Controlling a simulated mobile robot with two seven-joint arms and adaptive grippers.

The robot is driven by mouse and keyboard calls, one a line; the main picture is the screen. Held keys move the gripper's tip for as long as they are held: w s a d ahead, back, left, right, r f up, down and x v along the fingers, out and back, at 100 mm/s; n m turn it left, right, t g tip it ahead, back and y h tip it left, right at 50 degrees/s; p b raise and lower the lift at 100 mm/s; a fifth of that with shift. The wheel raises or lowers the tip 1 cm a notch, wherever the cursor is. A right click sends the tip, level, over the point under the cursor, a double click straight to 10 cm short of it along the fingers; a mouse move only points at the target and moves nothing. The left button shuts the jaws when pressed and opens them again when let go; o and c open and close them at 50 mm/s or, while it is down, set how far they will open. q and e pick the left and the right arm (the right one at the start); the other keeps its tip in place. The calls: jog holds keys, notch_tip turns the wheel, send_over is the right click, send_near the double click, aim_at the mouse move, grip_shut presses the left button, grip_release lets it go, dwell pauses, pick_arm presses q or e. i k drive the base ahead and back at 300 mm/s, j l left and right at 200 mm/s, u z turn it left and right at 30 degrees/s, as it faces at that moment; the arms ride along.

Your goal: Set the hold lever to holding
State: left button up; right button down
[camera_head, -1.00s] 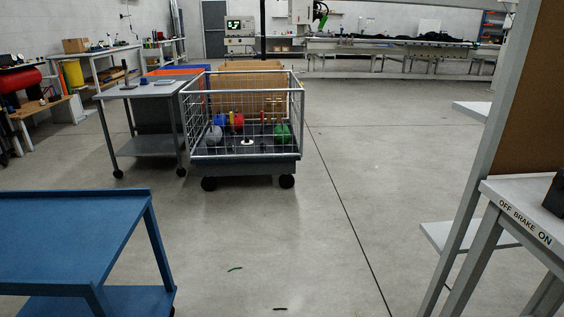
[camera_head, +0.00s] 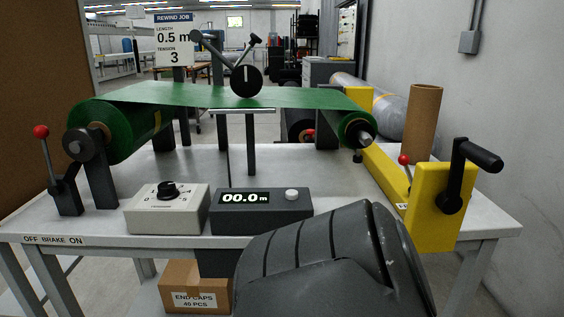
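No lever in view carries a readable "hold" label. A lever with a red knob (camera_head: 41,131) stands on a black base at the left table edge, above an "OFF BRAKE ON" label (camera_head: 52,240). Its shaft leans a little to the left. A second, smaller red-knobbed lever (camera_head: 404,160) stands at the right beside the yellow crank stand (camera_head: 436,205); its lower end is partly hidden. Another red part (camera_head: 309,132) shows behind the green web, too small to identify. Neither gripper is in view. A large dark grey arm link of mine covers the bottom middle.
Green web (camera_head: 190,97) runs between two rolls on the table (camera_head: 190,165). A knob box (camera_head: 167,208) and a counter reading 00.0 m (camera_head: 262,211) stand at the front. A cardboard tube (camera_head: 424,120) stands at right. A box (camera_head: 195,290) sits below. A wall closes the right side.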

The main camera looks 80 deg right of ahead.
aim_at(403, 160)
jog(key=z, duration=3.25)
jog(key=k+j, duration=0.2)
jog(key=k, duration=0.3)
jog(key=i+l, duration=0.2)
jog(key=i, duration=0.3)
